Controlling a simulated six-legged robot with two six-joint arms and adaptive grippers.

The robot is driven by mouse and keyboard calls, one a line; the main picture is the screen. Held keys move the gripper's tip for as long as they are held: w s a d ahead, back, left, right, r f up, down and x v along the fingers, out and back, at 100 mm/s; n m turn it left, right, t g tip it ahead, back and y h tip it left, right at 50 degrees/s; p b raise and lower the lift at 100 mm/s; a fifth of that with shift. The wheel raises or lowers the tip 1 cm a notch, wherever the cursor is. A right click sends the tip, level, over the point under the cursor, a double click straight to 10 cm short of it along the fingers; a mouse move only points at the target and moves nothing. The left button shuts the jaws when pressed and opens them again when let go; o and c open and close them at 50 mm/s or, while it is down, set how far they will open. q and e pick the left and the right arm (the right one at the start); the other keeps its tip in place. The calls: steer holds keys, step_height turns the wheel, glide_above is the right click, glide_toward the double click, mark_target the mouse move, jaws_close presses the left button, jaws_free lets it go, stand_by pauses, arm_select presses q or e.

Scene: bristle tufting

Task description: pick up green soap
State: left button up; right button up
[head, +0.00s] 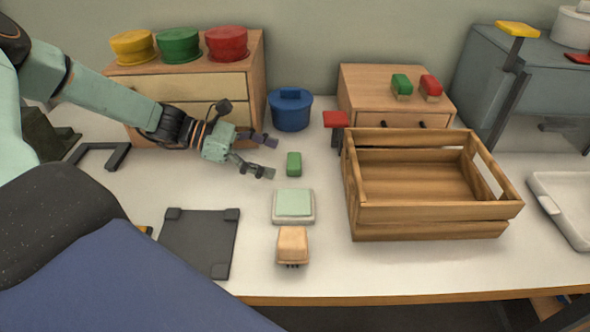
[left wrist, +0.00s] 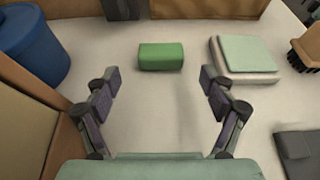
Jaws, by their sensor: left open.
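The green soap (head: 294,164) is a small green block lying on the white table, behind a pale green pad on a white base (head: 294,204). In the left wrist view the soap (left wrist: 160,56) lies beyond the fingertips, roughly centred between them. My left gripper (head: 272,157) is open and empty, just left of the soap and apart from it. Its two spread fingers also show in the left wrist view (left wrist: 160,84). My right gripper is not seen.
A blue lidded pot (head: 290,110) stands behind the soap. A wooden crate (head: 430,230) is to the right. A brush (head: 292,245) lies in front of the pad. A dark flat plate (head: 200,245) is at front left. Drawer boxes stand at the back.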

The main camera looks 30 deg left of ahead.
mark_target(293, 160)
arm_select(q)
steer(key=shift+w+d+r+b, duration=0.1)
steer(key=shift+w+d+b, duration=0.1)
steer(key=shift+d+b, duration=0.3)
steer(key=b+x, duration=0.2)
steer(key=x, duration=0.2)
steer(key=shift+w+d+r, duration=0.15)
steer(key=shift+w+d, duration=0.05)
steer(key=shift+w, duration=0.05)
steer(key=shift+d+b, duration=0.2)
steer(key=shift+b, duration=0.15)
steer(key=shift+r, duration=0.1)
steer(key=shift+w, duration=0.1)
steer(key=shift+c, duration=0.3)
steer(key=shift+c, duration=0.8)
steer(key=c, duration=1)
